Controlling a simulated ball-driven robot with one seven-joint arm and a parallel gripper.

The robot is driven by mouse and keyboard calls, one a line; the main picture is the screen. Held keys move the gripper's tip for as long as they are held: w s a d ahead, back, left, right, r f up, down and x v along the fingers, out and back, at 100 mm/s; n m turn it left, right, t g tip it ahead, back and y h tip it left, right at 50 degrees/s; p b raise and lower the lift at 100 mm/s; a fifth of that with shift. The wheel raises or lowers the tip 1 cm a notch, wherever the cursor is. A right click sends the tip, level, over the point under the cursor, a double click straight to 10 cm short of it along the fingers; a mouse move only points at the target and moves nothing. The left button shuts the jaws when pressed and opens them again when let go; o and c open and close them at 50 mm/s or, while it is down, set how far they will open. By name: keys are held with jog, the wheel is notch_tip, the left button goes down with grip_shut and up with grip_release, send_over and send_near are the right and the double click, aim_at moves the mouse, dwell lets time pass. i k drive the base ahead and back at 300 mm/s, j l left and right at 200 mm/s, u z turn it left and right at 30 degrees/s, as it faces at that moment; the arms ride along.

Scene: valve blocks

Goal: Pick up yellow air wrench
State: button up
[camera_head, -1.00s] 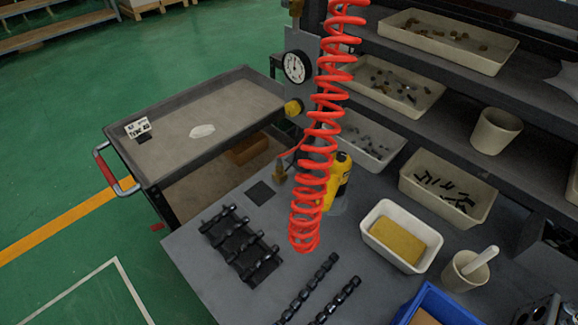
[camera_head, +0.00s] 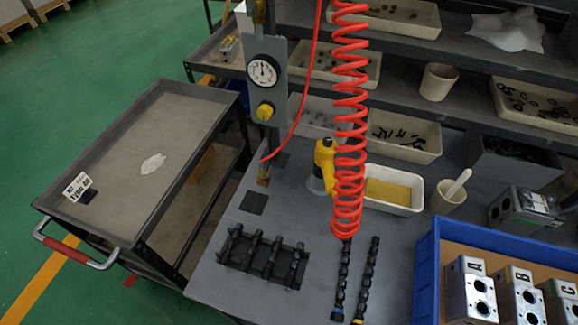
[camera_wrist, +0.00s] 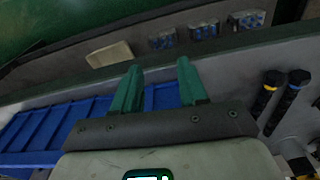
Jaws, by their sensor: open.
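The yellow air wrench (camera_head: 325,165) stands upright on the grey workbench in the head view. Its right side is partly hidden behind the red coiled hose (camera_head: 349,130) that hangs in front of it. My gripper (camera_wrist: 159,66) shows only in the wrist view, with two green fingers apart and nothing between them. The wrench cannot be made out in the wrist view, so its distance from my gripper cannot be told.
A blue tray (camera_head: 428,262) with valve blocks marked A and B is at the front right. A black rack (camera_head: 262,257) and two dark rods (camera_head: 367,280) lie before the wrench. A white bin with a yellow sponge (camera_head: 389,190) is beside it. A trolley (camera_head: 110,150) stands left.

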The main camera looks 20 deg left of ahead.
aim_at(323, 168)
jog(key=l+u, duration=0.15)
jog(key=u, duration=0.35)
jog(key=i+l+u, duration=0.35)
jog(key=l, duration=0.3)
jog(key=i+l+u, duration=0.15)
jog(key=i+l, duration=0.15)
jog(key=k+j, duration=0.1)
jog(key=j, duration=0.3)
jog(key=j+z, duration=0.1)
jog(key=j, duration=0.3)
jog(key=k, duration=0.1)
